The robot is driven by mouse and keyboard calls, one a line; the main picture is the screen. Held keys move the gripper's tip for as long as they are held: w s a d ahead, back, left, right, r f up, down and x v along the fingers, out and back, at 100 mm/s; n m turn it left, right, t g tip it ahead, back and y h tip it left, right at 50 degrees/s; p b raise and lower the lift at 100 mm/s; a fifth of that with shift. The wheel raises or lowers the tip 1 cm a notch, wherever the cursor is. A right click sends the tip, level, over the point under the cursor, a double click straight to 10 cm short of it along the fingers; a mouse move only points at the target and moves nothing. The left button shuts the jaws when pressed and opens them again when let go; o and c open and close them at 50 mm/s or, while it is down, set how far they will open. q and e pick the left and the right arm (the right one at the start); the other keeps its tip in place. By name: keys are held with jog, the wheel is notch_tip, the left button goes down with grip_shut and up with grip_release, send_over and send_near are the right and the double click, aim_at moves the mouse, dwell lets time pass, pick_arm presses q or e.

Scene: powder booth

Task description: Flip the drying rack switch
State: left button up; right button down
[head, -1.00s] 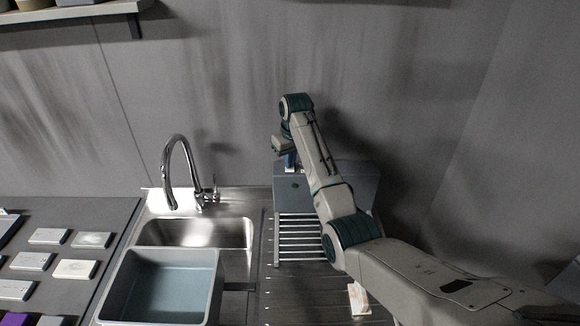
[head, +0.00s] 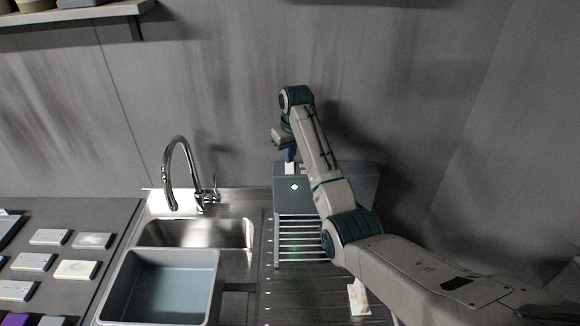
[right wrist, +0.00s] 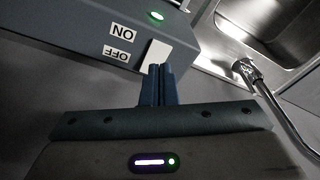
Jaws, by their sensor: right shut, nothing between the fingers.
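The drying rack (head: 283,205) stands on the ribbed drainboard right of the sink, a grey box above metal bars. A round lamp on it glows green (head: 294,187), and the lamp also shows in the right wrist view (right wrist: 157,16). The white switch (right wrist: 157,54) sits on the box beside upside-down ON and OFF labels (right wrist: 120,43). My right gripper (right wrist: 160,72) is shut and empty, its blue fingertips close to the switch; I cannot tell if they touch. It also shows in the head view (head: 290,154), above the box top. My left gripper is out of view.
A steel sink (head: 197,233) with a faucet (head: 172,165) lies left of the rack. A grey-blue tub (head: 160,287) sits in front of it. Several small boxes (head: 75,269) lie on the left counter.

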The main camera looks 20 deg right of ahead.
aim_at(290, 171)
jog(key=shift+r, duration=1.9)
jog(key=shift+f, duration=0.1)
